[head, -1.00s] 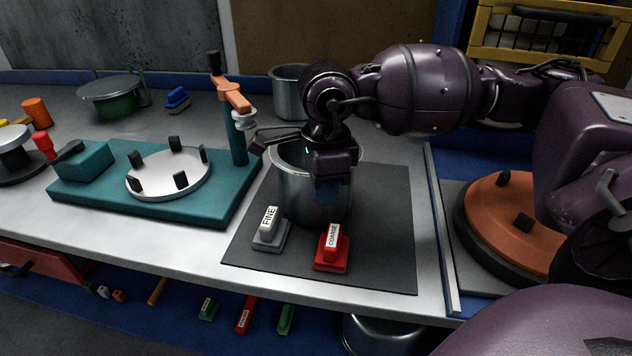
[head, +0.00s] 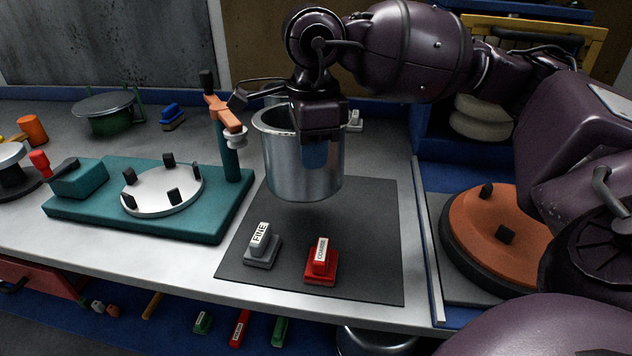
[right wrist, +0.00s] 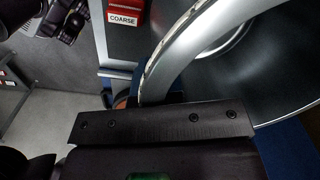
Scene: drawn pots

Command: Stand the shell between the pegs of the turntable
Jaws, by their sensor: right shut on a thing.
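The shell (head: 300,175) is a shiny grey metal cylinder, open at the top. My right gripper (head: 316,143) is shut on its near right wall at the rim. The shell hangs upright, a little above the dark mat. In the right wrist view the shell's rim (right wrist: 185,45) and smooth inside show beside the gripper (right wrist: 165,125). A white turntable (head: 160,192) with several black pegs sits on a teal base (head: 200,222) to the left of the shell. Its middle is empty. An orange disc (head: 475,225) with black pegs stands at the right. My left gripper is not in view.
An orange-topped teal post (head: 230,150) rises between the turntable and the shell. On the mat (head: 370,240) stand a grey FINE block (head: 262,246) and a red COARSE block (head: 321,264). A low rail (head: 427,240) edges the right side.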

